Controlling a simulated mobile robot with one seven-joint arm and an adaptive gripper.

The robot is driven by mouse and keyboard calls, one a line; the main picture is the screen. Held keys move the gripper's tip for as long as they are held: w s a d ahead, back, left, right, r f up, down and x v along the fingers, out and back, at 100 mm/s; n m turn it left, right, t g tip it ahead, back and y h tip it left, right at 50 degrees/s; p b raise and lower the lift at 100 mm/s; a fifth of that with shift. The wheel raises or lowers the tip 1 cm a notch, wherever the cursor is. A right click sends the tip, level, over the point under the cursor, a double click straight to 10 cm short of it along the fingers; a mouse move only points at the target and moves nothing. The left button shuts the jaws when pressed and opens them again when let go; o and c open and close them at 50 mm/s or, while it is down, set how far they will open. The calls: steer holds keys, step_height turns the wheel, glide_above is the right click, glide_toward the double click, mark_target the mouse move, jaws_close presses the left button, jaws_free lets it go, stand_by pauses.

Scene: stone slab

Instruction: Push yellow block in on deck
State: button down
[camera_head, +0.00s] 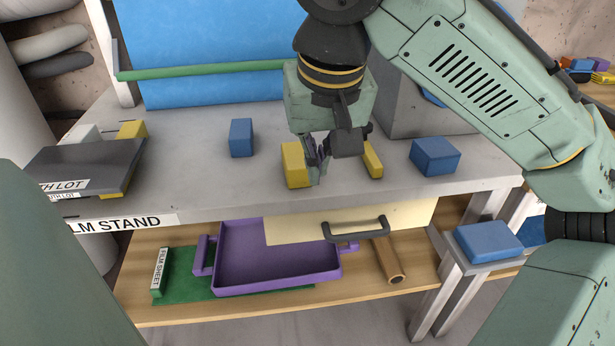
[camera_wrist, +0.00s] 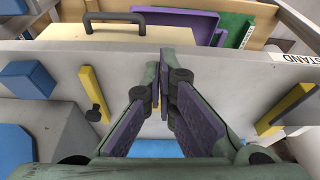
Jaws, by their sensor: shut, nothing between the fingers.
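My gripper (camera_head: 318,172) points down low over the grey stone slab (camera_head: 215,185), its fingers shut and empty. A yellow block (camera_head: 293,166) stands immediately left of the fingers in the head view; whether they touch is unclear. A second, narrower yellow block (camera_head: 372,160) stands to the right of the gripper. Another yellow piece (camera_head: 132,129) shows at the back corner of a dark plate at the left. In the wrist view, the fingers (camera_wrist: 165,80) are together at the centre. One yellow piece (camera_wrist: 94,92) lies to their left and another (camera_wrist: 288,107) to their right.
Blue blocks stand behind left (camera_head: 241,138) and at right (camera_head: 435,156). A grey box (camera_head: 410,105) stands behind the gripper. The dark plate (camera_head: 85,165) is at left. Below the slab are a drawer handle (camera_head: 356,228) and purple tray (camera_head: 275,255). The slab's front strip is clear.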

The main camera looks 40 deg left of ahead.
mark_target(296, 164)
steer(key=x, duration=0.9)
steer(key=shift+w+d+f, duration=0.1)
steer(key=shift+f, duration=0.2)
steer(key=w+a, duration=0.2)
steer(key=shift+a+p, duration=0.35)
steer(key=shift+w+a, duration=0.25)
steer(key=shift+a, duration=0.1)
